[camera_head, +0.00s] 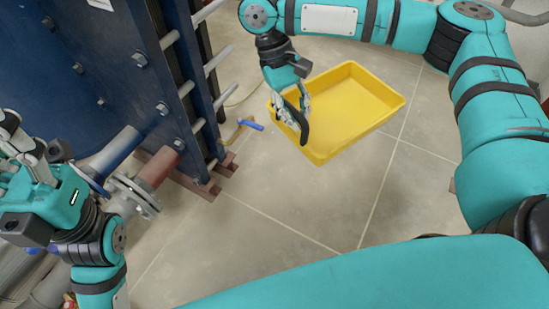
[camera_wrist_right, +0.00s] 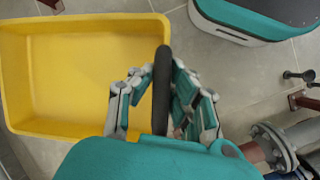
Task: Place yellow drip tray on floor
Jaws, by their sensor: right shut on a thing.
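The yellow drip tray (camera_head: 350,105) is a shallow rectangular tray, empty, over the grey tiled floor in the head view. Whether it touches the floor is hard to tell. My right gripper (camera_head: 295,112) is at the tray's left rim, shut on it. In the right wrist view the tray (camera_wrist_right: 95,75) fills the upper left. There the fingers of my right gripper (camera_wrist_right: 163,100) close around a dark upright bar beside the tray's edge; the exact contact is hidden. My left gripper (camera_head: 35,150) is at the left edge of the head view, open and apart from the tray.
A dark blue plate exchanger (camera_head: 100,70) stands at the left, with long rods and a red-brown foot (camera_head: 195,175). A flanged pipe (camera_head: 135,190) juts out below it. A blue-handled item (camera_head: 250,124) lies near the tray. The floor (camera_head: 300,210) in front is clear.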

